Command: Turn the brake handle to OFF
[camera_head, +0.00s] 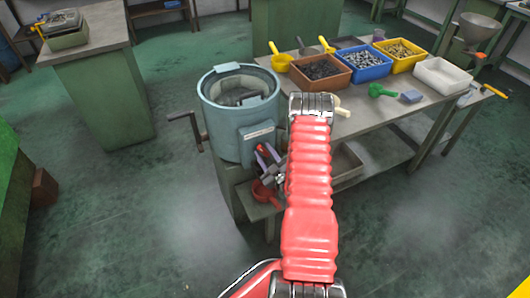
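A blue-grey round machine (222,122) with an open top stands left of the workbench. A small red part, which looks like the brake handle (261,148), shows on its front box, below a pale label plate. My gripper (264,149) is in front of this box. Its two purple-grey fingers are spread apart, with the red part showing between or just behind their tips. I cannot tell whether they touch it. Any OFF marking is too small to read. My red-sleeved arm hides the area right of the box.
A dark crank (187,128) sticks out on the machine's left. A red scoop (265,192) is below my gripper. The workbench (372,118) at right holds brown, blue and yellow bins, a white tray and scoops.

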